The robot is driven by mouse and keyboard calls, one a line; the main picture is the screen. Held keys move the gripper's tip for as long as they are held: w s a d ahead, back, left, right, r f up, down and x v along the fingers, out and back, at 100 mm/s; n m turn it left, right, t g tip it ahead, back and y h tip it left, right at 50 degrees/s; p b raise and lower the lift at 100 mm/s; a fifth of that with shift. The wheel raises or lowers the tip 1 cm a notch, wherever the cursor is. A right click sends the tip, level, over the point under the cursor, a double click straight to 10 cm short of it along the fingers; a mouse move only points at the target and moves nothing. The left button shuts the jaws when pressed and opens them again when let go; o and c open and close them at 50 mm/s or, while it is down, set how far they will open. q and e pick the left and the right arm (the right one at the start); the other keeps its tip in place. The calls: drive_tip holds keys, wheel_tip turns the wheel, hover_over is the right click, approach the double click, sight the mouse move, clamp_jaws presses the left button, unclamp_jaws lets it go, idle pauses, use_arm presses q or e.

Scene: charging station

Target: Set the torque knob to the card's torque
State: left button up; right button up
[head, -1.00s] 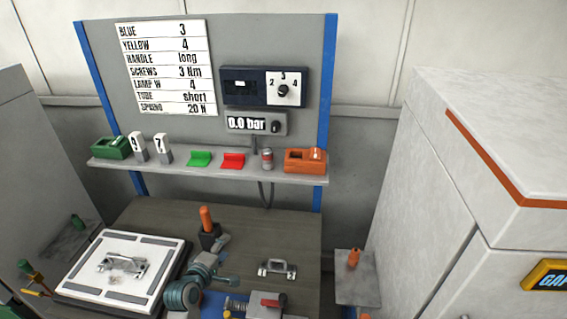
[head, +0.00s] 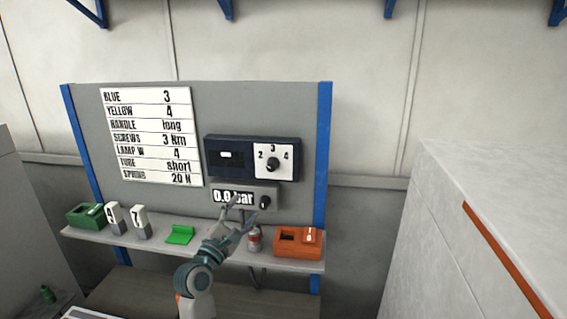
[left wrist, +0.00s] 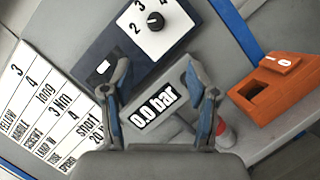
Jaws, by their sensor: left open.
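The torque knob (head: 273,164) is a small dark knob on a white plate marked 2, 3 and 4, at the right of a dark blue box (head: 224,143). It also shows at the top of the left wrist view (left wrist: 155,21); I cannot tell surely which number it points to. The card (head: 150,137) on the left of the panel reads SCREWS 3 Nm. My left gripper (head: 239,213) is open and empty, below the knob, in front of the 0.0 bar display (head: 233,197). Its two fingers (left wrist: 165,82) spread either side of that display in the left wrist view, apart from the knob.
A shelf (head: 160,245) below the panel holds a green box (head: 85,216), number blocks, a green holder (head: 180,235), a small red-and-grey can (head: 254,238) and an orange box (head: 298,243). A white cabinet (head: 490,180) stands at right.

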use_arm(q)
drive_tip(key=p, duration=0.1)
approach(268, 170)
drive_tip(key=x, duration=0.6)
drive_tip(key=d+p+x, duration=0.1)
drive_tip(key=x, duration=0.2)
drive_tip(key=shift+d+r, duration=0.1)
drive_tip(key=shift+d, duration=0.05)
drive_tip(key=shift+w, duration=0.35)
drive_tip(key=shift+w+a+r, duration=0.15)
drive_tip(key=shift+w+a, duration=0.05)
drive_tip(key=shift+w, duration=0.3)
drive_tip(key=shift+w+a, duration=0.1)
drive_tip(key=shift+d, duration=0.25)
use_arm(e)
drive_tip(key=shift+s+a+r, duration=0.25)
drive_tip(key=shift+a+r, duration=0.8)
drive_tip(key=shift+r, duration=0.15)
